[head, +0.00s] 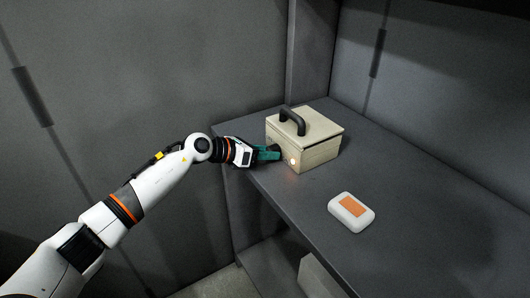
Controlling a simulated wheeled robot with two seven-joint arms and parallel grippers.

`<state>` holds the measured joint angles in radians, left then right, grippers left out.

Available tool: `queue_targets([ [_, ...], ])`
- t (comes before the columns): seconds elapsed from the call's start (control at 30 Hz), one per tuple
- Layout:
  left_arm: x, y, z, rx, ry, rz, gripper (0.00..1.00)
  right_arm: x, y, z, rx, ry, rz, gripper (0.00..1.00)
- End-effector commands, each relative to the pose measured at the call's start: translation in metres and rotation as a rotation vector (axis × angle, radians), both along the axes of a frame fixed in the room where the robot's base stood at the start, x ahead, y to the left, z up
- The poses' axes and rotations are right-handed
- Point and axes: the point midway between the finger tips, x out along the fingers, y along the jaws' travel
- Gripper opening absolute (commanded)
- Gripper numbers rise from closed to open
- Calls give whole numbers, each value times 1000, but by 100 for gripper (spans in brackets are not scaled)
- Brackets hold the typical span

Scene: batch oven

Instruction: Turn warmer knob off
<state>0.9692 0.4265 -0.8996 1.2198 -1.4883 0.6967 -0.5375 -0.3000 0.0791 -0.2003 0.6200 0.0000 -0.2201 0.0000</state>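The warmer is a beige box (318,155) with a lid and a black arched handle (292,121), standing on the dark grey counter. A small light (292,162) glows orange on its front face. My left gripper (277,153) is at the left part of that front face, beside the light, touching or very close to it. Its green fingers point right toward the box. The knob is not clearly visible; the fingers may hide it. I cannot tell whether the fingers are open or shut. My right gripper is not in view.
A white rounded box with an orange label (351,212) lies on the counter (420,200) to the front right of the warmer. Grey walls stand behind and to the left. The counter's right part is clear. A lower shelf shows beneath.

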Motion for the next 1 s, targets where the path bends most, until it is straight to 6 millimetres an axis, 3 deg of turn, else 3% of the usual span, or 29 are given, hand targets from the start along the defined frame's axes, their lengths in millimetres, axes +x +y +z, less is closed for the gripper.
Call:
queue_targets([
  [0.27, -5, 11, 4, 1, -2, 3, 41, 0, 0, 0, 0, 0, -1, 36],
  [0.7, -46, 80, 35, 2, -1, 2, 41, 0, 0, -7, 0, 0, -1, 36],
  [1.0, -57, 96, 44, 0, 1, 0, 41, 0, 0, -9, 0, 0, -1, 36],
])
